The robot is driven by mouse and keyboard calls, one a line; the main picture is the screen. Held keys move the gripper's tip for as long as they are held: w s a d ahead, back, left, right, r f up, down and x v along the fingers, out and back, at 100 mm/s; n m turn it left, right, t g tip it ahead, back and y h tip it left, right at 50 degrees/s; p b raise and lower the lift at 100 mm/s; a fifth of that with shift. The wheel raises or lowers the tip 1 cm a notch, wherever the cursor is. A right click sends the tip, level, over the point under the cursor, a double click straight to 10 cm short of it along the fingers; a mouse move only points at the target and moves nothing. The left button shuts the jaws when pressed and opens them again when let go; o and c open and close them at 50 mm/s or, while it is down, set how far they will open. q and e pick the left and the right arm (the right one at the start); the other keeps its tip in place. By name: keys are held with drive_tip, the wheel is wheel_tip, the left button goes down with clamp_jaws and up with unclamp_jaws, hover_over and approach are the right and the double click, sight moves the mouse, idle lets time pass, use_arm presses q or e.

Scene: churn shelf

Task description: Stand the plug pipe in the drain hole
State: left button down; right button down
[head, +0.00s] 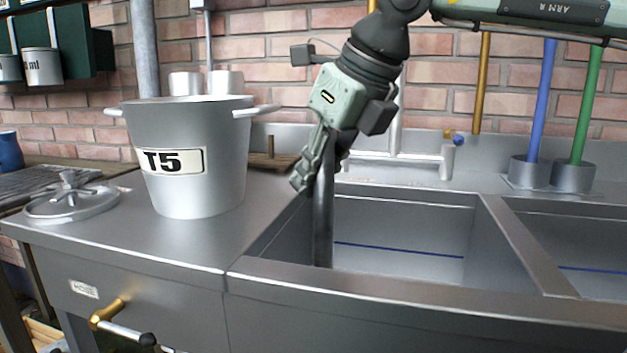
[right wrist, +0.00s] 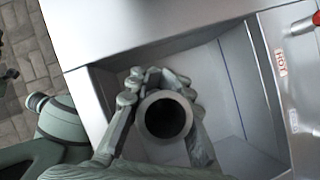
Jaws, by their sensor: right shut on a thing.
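My right gripper (head: 322,165) is shut on a dark grey metal pipe, the plug pipe (head: 323,225), near its upper end. The pipe stands about upright in the left basin of the sink (head: 480,301). Its lower end is hidden behind the basin's front rim. In the right wrist view I look down on the pipe's round open top (right wrist: 168,117) between the fingers of my right gripper (right wrist: 160,95). The drain hole does not show in either view, so I cannot tell whether the pipe is in it. My left gripper is not in view.
A big metal pot marked T5 (head: 195,180) stands on the counter left of the sink, with a round lid (head: 72,202) beside it. A tap (head: 447,160) is behind the basin. Blue (head: 542,100) and green (head: 588,100) handles stand in holders at the back right.

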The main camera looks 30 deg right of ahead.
drive_tip(key=shift+f+b, duration=2.6)
drive_tip(key=shift+f, duration=0.15)
drive_tip(key=c, duration=1.3)
unclamp_jaws()
drive_tip(key=v, duration=1.2)
drive_tip(key=shift+s, duration=0.1)
